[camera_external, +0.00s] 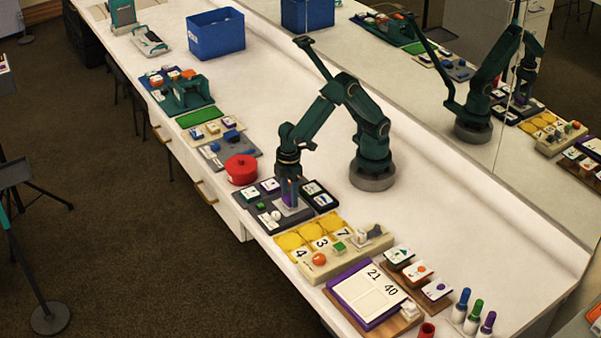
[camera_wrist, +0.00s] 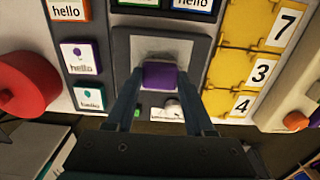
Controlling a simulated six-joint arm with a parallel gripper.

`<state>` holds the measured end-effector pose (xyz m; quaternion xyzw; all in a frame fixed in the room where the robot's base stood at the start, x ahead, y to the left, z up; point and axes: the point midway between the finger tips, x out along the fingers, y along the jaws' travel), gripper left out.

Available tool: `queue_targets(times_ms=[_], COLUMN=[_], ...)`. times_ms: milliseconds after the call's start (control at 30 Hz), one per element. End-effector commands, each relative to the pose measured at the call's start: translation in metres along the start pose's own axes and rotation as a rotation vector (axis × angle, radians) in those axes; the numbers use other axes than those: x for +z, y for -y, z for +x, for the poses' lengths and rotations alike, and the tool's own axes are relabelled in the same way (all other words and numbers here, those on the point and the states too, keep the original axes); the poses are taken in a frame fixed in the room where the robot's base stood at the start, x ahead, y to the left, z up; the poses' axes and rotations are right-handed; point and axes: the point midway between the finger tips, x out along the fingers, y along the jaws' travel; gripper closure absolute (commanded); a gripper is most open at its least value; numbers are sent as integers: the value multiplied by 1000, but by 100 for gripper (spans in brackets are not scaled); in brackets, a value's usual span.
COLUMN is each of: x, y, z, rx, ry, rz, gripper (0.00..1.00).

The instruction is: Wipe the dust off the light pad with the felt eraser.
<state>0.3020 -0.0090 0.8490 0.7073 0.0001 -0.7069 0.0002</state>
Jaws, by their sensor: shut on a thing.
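My gripper (camera_external: 289,198) is shut on a purple block, the felt eraser (camera_wrist: 158,76), which sits between both fingertips in the wrist view (camera_wrist: 157,82). The light pad (camera_wrist: 185,48) is a grey square plate set in a dark board, directly under the eraser. In the external view the pad (camera_external: 301,211) shows as a pale patch around the fingertips. The eraser is on the pad or just above it; I cannot tell which. I cannot make out separate dust marks. The fingers and eraser hide part of the pad.
Picture cards marked "hello" (camera_wrist: 80,57) flank the pad. A white knob (camera_wrist: 172,108) sits by its near edge. A red round pot (camera_external: 241,169) stands to the left, and a yellow number tray (camera_external: 305,226) to the right. Bare counter lies behind, around my base.

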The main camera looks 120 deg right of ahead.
Motion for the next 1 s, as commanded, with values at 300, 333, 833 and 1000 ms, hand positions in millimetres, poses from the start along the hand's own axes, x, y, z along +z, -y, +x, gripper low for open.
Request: queue_targets(times_ms=[300, 333, 833, 1000], x=[0, 0, 0, 0], y=[30, 33, 7, -9], z=[0, 0, 0, 0], rx=[0, 0, 0, 0], ry=[1, 1, 1, 1], rz=[-3, -4, 4, 4], gripper=[98, 98, 98, 98])
